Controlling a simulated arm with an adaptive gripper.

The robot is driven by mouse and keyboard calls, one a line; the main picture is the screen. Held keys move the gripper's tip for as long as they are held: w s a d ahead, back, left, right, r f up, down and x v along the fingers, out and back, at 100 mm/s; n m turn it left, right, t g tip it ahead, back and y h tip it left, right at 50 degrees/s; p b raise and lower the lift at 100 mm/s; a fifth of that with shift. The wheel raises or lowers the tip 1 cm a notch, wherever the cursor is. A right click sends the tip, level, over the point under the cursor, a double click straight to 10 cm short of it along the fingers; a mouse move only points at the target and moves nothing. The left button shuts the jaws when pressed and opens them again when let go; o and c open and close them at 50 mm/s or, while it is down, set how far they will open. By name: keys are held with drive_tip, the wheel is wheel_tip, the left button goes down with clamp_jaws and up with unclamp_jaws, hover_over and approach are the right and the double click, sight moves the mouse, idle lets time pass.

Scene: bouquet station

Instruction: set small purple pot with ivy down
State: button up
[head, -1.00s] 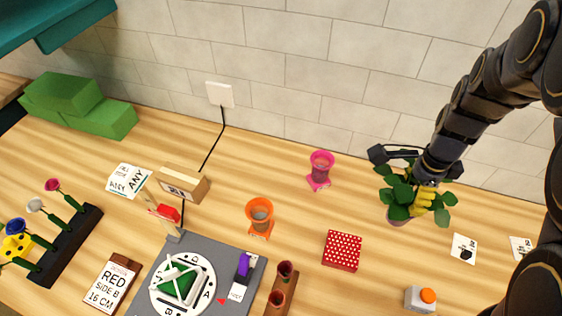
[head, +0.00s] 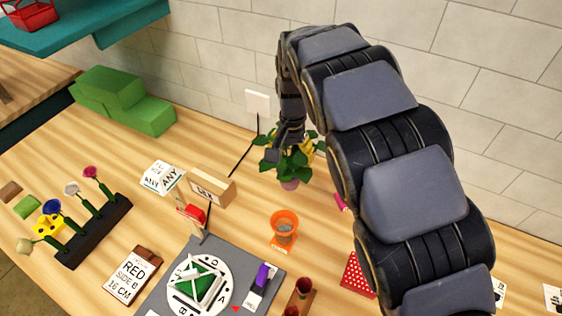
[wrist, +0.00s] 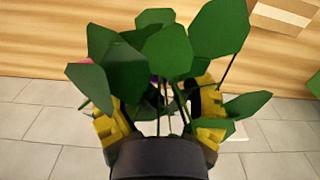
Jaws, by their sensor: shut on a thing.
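The small purple pot (head: 289,184) with ivy (head: 292,160) is at my gripper (head: 297,145) in the head view, at the back of the table in front of the tiled wall. Only a little of the pot shows below the leaves. In the wrist view the green ivy leaves (wrist: 166,50) fill the middle, between the yellow fingers of my gripper (wrist: 160,125). My gripper is shut on the plant; the leaves hide the exact contact. I cannot tell whether the pot touches the table.
An orange pot (head: 284,228) stands in front of the plant, and a cardboard box (head: 212,186) to its left. A pink thing (head: 341,202) and a red dotted block (head: 358,276) are partly hidden by my arm. A wall box (head: 257,102) with a black cord is behind.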

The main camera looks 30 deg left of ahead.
drive_tip(key=w+a+f, duration=0.7)
drive_tip(key=w+f, duration=0.1)
drive_tip(key=w, duration=0.1)
drive_tip(key=shift+w+f, duration=0.2)
drive_tip(key=shift+f, duration=0.2)
drive_tip(key=shift+w+f, duration=0.1)
drive_tip(key=shift+f, duration=1.55)
drive_tip(key=shift+f, duration=0.15)
drive_tip(key=o, duration=1.2)
drive_tip(key=shift+r, duration=6.1)
